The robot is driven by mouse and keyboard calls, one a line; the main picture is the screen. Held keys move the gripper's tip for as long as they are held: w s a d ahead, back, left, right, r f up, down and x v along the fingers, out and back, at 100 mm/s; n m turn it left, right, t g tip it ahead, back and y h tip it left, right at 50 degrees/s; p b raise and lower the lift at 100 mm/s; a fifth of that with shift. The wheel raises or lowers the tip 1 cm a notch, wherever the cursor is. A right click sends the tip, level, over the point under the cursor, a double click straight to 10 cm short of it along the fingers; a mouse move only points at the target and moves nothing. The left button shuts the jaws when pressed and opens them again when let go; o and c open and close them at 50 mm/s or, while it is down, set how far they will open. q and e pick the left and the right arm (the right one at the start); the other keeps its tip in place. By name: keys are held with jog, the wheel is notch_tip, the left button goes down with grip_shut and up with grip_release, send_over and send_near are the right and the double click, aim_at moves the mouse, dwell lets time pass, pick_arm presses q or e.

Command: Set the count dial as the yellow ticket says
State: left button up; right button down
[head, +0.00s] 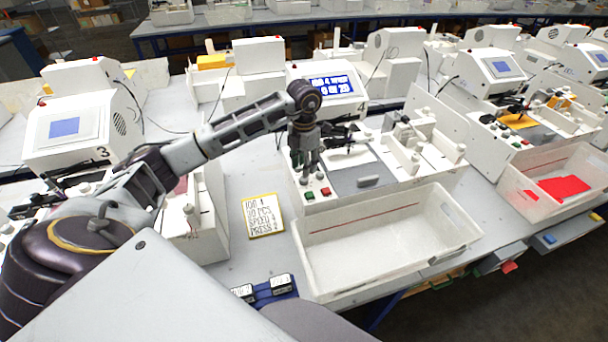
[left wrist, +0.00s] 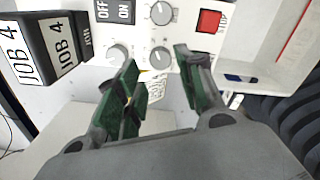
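The yellow ticket (head: 263,216) lies on the table left of the white tray. It reads JOB 4, 10 PCS, SPEED 4, PRESS 2. The plotter's blue screen (head: 331,85) seems to read JOB 4 and 0 of 20. My left gripper (head: 308,168) points down over the left end of the plotter's front panel. In the left wrist view its green-padded fingers (left wrist: 162,92) are apart, with a grey-white dial (left wrist: 160,57) beyond the gap. Two more dials show, one above (left wrist: 161,13) and one left (left wrist: 118,55). Their markings are unreadable. My right gripper is out of view.
A red button (left wrist: 208,20) and an OFF/ON switch (left wrist: 115,10) sit close to the dials. JOB 4 blocks (left wrist: 48,45) stand at the left. An empty-looking white tray (head: 385,242) lies in front of the plotter. Other plotters stand on both sides.

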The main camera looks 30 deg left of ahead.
aim_at(304, 181)
pick_arm(q)
jog(key=shift+f+p, duration=0.45)
jog(key=shift+f, duration=2.15)
jog(key=c, duration=0.8)
jog(key=shift+m+b, duration=0.4)
jog(key=shift+b, duration=0.1)
